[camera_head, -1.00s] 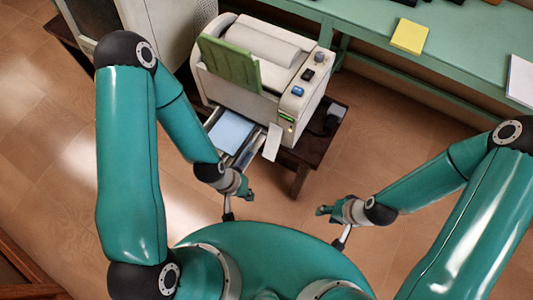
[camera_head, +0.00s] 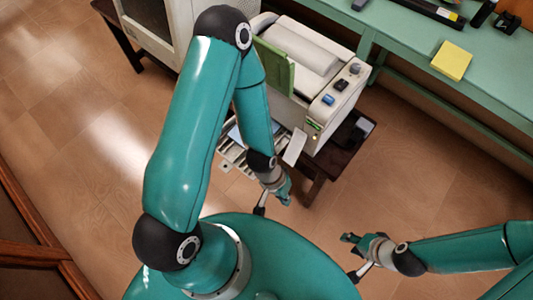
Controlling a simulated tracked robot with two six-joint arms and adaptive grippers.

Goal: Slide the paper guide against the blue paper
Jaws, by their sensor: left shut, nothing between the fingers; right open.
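The blue paper (camera_head: 236,134) lies in the pulled-out tray (camera_head: 230,157) at the front of the white printer (camera_head: 322,122). Only a sliver of the paper shows, because my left arm crosses in front of it. I cannot make out the paper guide, as my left forearm hides much of the tray. My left gripper (camera_head: 286,193) is shut and empty, in front of the tray and lower right of it in the picture. My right gripper (camera_head: 348,239) is open and empty, well away from the tray, over the floor.
A white flap (camera_head: 294,147) hangs at the printer's front, close to my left wrist. A green panel (camera_head: 276,66) stands up on the printer. The dark stand (camera_head: 316,168) is under it. A green bench (camera_head: 490,85) with a yellow pad (camera_head: 452,60) runs along the back right.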

